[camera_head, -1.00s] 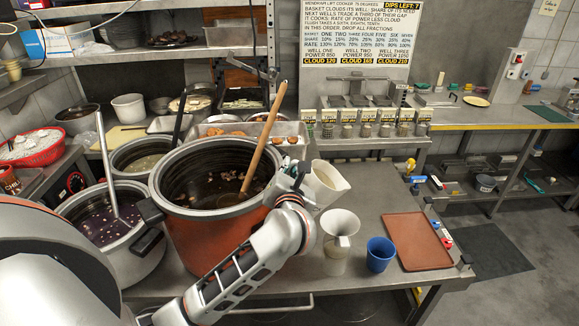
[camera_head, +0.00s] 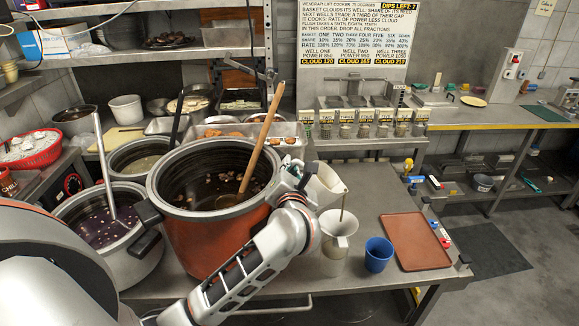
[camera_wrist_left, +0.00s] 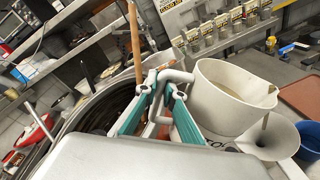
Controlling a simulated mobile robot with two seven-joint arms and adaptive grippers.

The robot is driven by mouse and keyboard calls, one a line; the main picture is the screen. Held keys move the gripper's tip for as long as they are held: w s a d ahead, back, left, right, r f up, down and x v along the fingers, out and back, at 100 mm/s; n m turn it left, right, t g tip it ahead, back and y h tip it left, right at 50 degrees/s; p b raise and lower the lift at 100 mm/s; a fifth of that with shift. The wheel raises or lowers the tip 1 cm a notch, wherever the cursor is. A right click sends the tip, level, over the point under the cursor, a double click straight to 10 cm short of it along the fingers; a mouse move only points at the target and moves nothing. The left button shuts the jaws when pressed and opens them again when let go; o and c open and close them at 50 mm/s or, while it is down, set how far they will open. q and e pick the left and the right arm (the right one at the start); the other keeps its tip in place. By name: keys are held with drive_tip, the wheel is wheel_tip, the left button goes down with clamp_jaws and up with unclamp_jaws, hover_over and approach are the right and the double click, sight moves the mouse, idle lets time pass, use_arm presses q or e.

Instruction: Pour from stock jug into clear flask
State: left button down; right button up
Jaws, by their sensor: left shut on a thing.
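The stock jug (camera_head: 329,187) is a cream-white jug, tilted to the right above a white funnel (camera_head: 336,224). A thin brownish stream runs from its lip down into the funnel. The funnel sits in the clear flask (camera_head: 334,262) on the steel counter; the flask's contents are hard to make out. My left gripper (camera_head: 301,182) is shut on the jug's handle, left of the flask. In the left wrist view, the green-padded fingers (camera_wrist_left: 160,92) close around the handle, the jug (camera_wrist_left: 225,98) shows liquid inside, and the funnel (camera_wrist_left: 268,138) is below right. My right gripper is not in view.
A blue cup (camera_head: 379,255) stands close right of the flask, with a reddish-brown tray (camera_head: 414,242) beyond. A large orange pot (camera_head: 205,240) with a wooden-handled ladle (camera_head: 262,135) stands close left, beside my left arm. Counter behind the flask is clear.

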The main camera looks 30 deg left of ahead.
use_arm(q)
drive_tip(key=shift+d+r, duration=0.1)
drive_tip(key=shift+r, duration=0.2)
